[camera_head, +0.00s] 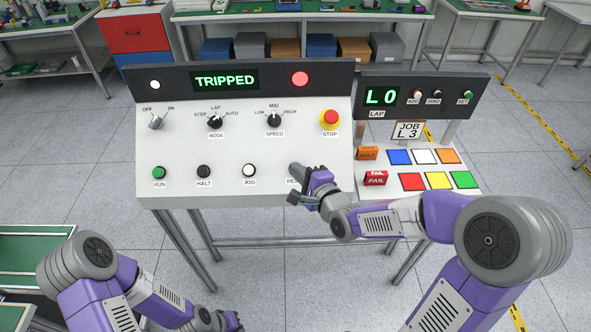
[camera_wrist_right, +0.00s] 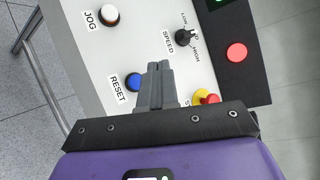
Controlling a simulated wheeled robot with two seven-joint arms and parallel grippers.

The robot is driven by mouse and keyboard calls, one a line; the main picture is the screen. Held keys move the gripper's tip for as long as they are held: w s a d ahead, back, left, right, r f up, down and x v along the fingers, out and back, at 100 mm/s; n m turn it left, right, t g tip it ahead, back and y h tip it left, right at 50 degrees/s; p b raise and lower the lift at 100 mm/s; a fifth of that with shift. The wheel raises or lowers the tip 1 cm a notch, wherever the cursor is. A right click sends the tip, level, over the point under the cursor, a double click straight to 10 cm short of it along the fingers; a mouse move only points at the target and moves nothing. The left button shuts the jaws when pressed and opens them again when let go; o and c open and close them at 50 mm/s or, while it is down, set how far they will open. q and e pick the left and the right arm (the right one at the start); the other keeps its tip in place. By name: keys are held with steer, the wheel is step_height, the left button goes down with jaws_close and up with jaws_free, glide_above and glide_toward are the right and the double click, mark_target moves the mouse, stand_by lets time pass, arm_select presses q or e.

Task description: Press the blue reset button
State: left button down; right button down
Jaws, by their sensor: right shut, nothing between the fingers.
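The blue reset button (camera_wrist_right: 134,81) shows in the right wrist view beside its RESET label, partly covered by my fingers. My right gripper is shut and empty, also seen in the right wrist view (camera_wrist_right: 158,68). Its fingertips are over the panel right beside the button; I cannot tell whether they touch it. The display (camera_head: 225,80) reads TRIPPED. My left gripper (camera_head: 234,321) is low at the bottom edge, away from the panel, its jaws unclear.
On the sloped panel (camera_head: 270,140), the white JOG button (camera_head: 249,171) is left of my right gripper. The red STOP button (camera_head: 330,118) and SPEED knob (camera_head: 274,120) are above it. A second console (camera_head: 425,160) with coloured tiles stands at right.

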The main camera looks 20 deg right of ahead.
steer(key=shift+r, duration=0.25)
steer(key=shift+f, duration=0.1)
steer(key=shift+w+d+f+b, duration=0.25)
steer(key=shift+w+f+b, duration=0.55)
steer(key=shift+w+f, duration=0.25)
steer(key=shift+w+d+f+b, duration=0.2)
steer(key=shift+w+f+b, duration=0.6)
steer(key=shift+f, duration=0.4)
steer(key=shift+w+d+f+b, duration=0.25)
steer(key=shift+w+f+b, duration=0.5)
steer(key=shift+w+f, duration=0.3)
steer(key=shift+s, duration=0.15)
steer(key=shift+f, duration=0.1)
steer(key=shift+w+f+b, duration=0.3)
steer(key=shift+b, duration=0.15)
